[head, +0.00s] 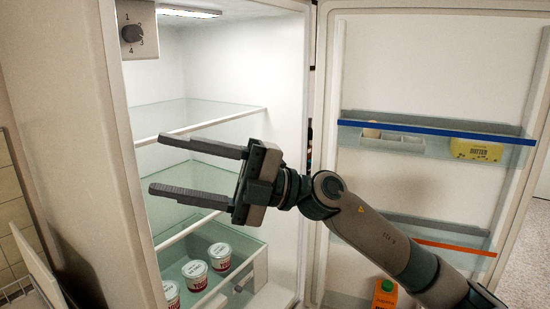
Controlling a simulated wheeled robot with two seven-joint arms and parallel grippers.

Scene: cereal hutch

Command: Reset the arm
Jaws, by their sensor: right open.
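My right gripper (168,165) is open and empty. Its arm comes in from the lower right, and its two dark fingers point left, in front of the open fridge's glass shelves (190,120). Nothing lies between the fingers. My left gripper is not in view.
The fridge door (430,65) stands open at the right. Its upper rack (440,128) holds a yellow butter pack (478,150). An orange carton (385,292) stands low in the door. White tubs (195,275) sit low inside the fridge. The upper fridge space is clear.

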